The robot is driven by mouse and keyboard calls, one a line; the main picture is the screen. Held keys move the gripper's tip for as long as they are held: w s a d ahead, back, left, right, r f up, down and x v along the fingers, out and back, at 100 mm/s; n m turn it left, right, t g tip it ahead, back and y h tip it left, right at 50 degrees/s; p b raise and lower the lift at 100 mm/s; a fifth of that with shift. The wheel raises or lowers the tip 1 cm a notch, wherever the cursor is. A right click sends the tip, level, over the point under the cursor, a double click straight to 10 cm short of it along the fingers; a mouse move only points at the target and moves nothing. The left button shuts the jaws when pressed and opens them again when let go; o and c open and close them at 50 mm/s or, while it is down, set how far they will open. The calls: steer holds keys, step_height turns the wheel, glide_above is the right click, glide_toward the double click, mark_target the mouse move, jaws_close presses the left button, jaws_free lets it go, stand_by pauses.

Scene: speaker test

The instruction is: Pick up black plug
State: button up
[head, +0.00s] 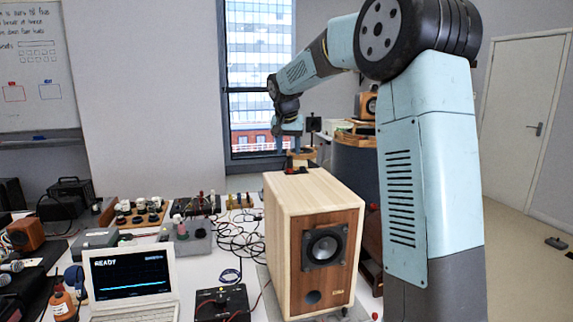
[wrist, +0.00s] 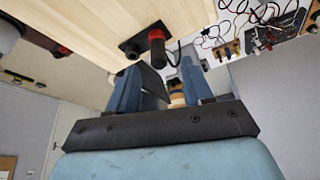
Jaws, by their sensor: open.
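The wooden speaker cabinet (head: 285,190) stands on the white table, and its pale panel (wrist: 80,25) fills the upper left of the wrist view. A black terminal plate (wrist: 131,46) sits on that panel near its edge. A dark cylindrical plug (wrist: 157,55) with a red collar stands out from the plate; I cannot tell for sure that it is the black plug. My gripper (wrist: 170,72) is open, with its blue fingers on either side of the plug's end in the picture, and I see no clear contact. In the head view my gripper (head: 298,152) is just above the cabinet's rear top.
A laptop reading READY (head: 130,275) and a black box (head: 222,303) stand left of the cabinet. Loose black cables (head: 237,235) lie behind them. A dark round stand (head: 355,165) is behind the cabinet on the right.

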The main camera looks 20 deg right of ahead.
mark_target(290, 156)
steer(key=shift+x, duration=2.4)
steer(key=shift+d, duration=0.1)
steer(key=shift+c, duration=0.4)
jaws_close()
